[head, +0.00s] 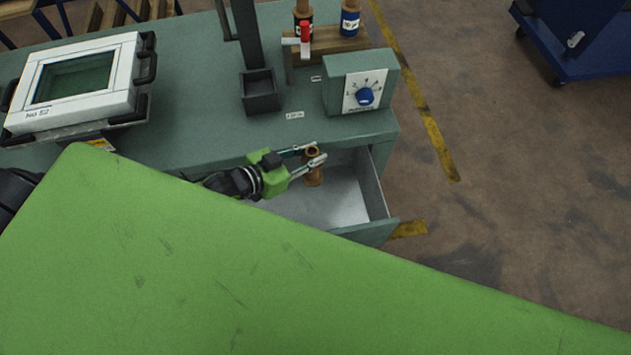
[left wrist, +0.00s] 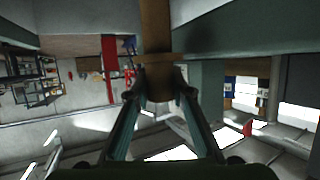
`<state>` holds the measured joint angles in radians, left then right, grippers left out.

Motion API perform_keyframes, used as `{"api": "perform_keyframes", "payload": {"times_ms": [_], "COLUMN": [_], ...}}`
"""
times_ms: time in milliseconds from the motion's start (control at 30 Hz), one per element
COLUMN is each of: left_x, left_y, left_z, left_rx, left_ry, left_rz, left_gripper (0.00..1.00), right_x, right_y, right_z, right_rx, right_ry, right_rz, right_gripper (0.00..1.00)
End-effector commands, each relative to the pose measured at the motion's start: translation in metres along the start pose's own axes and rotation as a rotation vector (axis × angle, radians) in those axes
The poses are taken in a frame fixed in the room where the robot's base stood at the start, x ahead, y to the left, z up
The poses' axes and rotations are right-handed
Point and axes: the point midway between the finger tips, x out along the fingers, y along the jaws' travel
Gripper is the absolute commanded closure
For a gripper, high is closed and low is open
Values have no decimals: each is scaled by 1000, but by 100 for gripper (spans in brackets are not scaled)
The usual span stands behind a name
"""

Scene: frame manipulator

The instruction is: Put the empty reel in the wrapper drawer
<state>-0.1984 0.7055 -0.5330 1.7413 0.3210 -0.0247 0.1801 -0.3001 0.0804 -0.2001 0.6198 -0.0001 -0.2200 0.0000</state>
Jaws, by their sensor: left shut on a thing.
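The empty reel (head: 313,176) is a brown spool, held upright. My left gripper (head: 313,156) is shut on it near its upper end. The reel also shows in the left wrist view (left wrist: 156,35), between the fingertips of my left gripper (left wrist: 160,98). The wrapper drawer (head: 345,200) is pulled open below the bench top, with a pale, otherwise bare floor. The reel is over or inside the drawer opening; whether its lower end touches the drawer floor I cannot tell. My right gripper is not in view.
A grey-green bench top (head: 200,100) carries a white framed screen unit (head: 75,85), a dark post with an open box (head: 260,92) and a dial box (head: 362,85). A wooden rack (head: 335,42) holds labelled spools. A large green surface covers the foreground.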

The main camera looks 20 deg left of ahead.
Motion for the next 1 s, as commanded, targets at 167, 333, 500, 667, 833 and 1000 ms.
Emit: {"api": "perform_keyframes", "payload": {"times_ms": [167, 333, 500, 667, 833, 1000], "left_x": [22, 37, 52, 62, 65, 74], "left_y": [0, 0, 0, 0, 0, 1], "left_z": [20, 55, 91, 114, 124, 146], "left_rx": [-2, -1, 0, 0, 0, -1], "left_ry": [-5, -3, -2, -1, 0, -1], "left_rz": [0, -1, -1, -1, 0, 0], "left_gripper": [100, 100, 100, 100, 100, 100], "right_x": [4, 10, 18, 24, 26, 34], "right_y": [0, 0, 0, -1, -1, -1], "right_z": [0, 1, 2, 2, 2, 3], "right_rx": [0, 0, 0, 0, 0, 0], "right_ry": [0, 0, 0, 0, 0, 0], "right_rz": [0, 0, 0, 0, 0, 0], "right_gripper": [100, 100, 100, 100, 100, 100]}}
